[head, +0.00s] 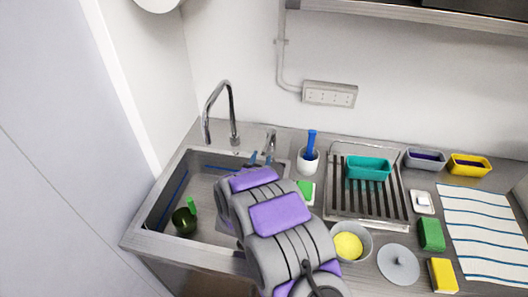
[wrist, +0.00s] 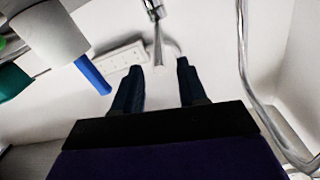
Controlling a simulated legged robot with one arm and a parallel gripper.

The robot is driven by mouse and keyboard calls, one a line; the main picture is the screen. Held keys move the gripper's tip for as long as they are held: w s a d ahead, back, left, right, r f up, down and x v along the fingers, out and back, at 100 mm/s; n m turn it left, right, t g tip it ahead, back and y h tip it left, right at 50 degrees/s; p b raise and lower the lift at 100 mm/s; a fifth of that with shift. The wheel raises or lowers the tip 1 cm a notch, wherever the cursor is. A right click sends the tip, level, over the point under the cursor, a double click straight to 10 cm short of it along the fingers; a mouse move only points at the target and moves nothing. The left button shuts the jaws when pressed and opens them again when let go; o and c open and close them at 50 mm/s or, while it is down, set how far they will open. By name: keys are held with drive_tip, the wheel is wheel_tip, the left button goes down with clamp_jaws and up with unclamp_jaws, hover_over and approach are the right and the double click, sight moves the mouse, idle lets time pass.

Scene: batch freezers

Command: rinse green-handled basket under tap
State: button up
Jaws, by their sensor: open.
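The green-handled basket (head: 182,222) is a small dark round container on the floor of the sink (head: 150,216), its green handle standing up. The tap (head: 218,108) is a tall curved metal spout behind the sink; it also shows at the right of the wrist view (wrist: 246,75). A small metal lever fitting (head: 271,142) stands right of it and shows ahead of the fingertips in the wrist view (wrist: 157,35). My gripper (head: 260,159) is open and empty above the sink's back right, near this fitting; whether they touch is unclear. My arm hides part of the sink. No water is visible.
Right of the sink stand a white cup (head: 308,164) with a blue-handled tool and a drying rack (head: 340,203) with a teal tub (head: 368,168). A grey bowl (head: 366,250), a round lid (head: 398,265) and sponges (head: 431,235) are nearer. A wall is close on the left.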

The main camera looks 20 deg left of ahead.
sight(264, 149)
drive_tip(key=shift+w, duration=2.5)
drive_tip(key=shift+c, duration=0.3)
clamp_jaws()
